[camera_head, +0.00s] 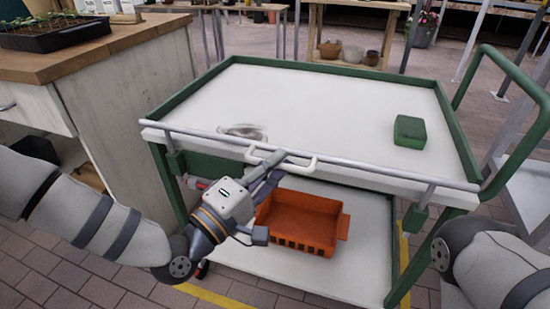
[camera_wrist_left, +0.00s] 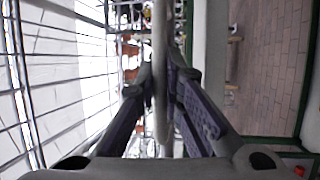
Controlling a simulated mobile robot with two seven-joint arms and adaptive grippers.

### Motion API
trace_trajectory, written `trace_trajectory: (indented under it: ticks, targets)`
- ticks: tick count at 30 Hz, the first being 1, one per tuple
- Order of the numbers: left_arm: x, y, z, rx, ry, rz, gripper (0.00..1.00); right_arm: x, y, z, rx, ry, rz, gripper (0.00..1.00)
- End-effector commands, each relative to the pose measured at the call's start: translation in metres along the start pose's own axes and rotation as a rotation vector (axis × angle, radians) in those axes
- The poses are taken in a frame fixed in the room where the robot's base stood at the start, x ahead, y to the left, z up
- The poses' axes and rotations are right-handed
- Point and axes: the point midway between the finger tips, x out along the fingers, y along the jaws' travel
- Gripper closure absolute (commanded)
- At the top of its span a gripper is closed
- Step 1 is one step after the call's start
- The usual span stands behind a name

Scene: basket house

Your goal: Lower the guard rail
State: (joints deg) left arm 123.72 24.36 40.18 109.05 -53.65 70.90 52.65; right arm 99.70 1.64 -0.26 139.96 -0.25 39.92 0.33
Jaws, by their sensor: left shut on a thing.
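The guard rail (camera_head: 350,164) is a grey metal bar along the near edge of the cart's white top (camera_head: 320,105), with a small white loop handle at its middle. It stands at about the height of the tray's rim. My left gripper (camera_head: 272,166) is at the left part of this handle, shut on it. In the left wrist view, the two dark fingers (camera_wrist_left: 160,85) close on a pale upright bar. The fingertips' exact contact is partly hidden. My right gripper is out of view; only part of my right arm shows at the lower right.
An orange crate (camera_head: 303,222) sits on the lower shelf. A wooden-topped cabinet (camera_head: 110,95) with a seedling tray stands close at left. A green push handle (camera_head: 520,80) rises at right.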

Motion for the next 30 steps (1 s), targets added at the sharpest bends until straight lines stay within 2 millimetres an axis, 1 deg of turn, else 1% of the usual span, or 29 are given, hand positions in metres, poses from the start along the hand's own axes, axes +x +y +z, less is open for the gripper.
trace_trajectory:
  ticks: [1, 3, 6, 7, 16, 17, 18, 19, 27, 29, 30]
  targets:
    - [-0.005, -0.023, 0.002, -0.008, 0.001, -0.011, 1.00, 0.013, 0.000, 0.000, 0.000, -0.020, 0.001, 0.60]
    - [-0.008, -0.040, 0.003, -0.008, 0.002, -0.012, 1.00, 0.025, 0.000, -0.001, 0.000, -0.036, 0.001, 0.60]
    - [-0.011, -0.058, 0.005, -0.007, 0.001, -0.011, 1.00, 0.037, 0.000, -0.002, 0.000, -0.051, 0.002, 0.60]
    - [-0.011, -0.060, 0.005, -0.006, 0.000, -0.010, 1.00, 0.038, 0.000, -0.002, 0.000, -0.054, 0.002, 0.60]
    - [-0.012, -0.060, 0.005, -0.004, -0.001, -0.014, 1.00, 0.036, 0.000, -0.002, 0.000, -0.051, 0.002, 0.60]
    - [-0.012, -0.060, 0.005, -0.004, -0.001, -0.014, 0.85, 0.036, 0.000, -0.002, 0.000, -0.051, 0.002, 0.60]
    - [-0.012, -0.060, 0.005, -0.004, -0.002, -0.015, 0.76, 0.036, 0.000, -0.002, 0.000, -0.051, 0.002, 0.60]
    - [-0.012, -0.060, 0.005, -0.004, -0.001, -0.014, 0.70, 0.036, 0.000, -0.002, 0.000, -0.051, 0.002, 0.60]
    - [-0.011, -0.058, 0.005, -0.002, -0.001, -0.007, 0.70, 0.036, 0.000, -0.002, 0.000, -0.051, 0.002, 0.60]
    - [-0.015, -0.058, 0.004, -0.002, 0.000, -0.007, 0.70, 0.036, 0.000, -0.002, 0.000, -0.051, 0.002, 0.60]
    - [-0.020, -0.058, 0.004, -0.002, 0.001, -0.007, 0.70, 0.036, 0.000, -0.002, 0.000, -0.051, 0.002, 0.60]
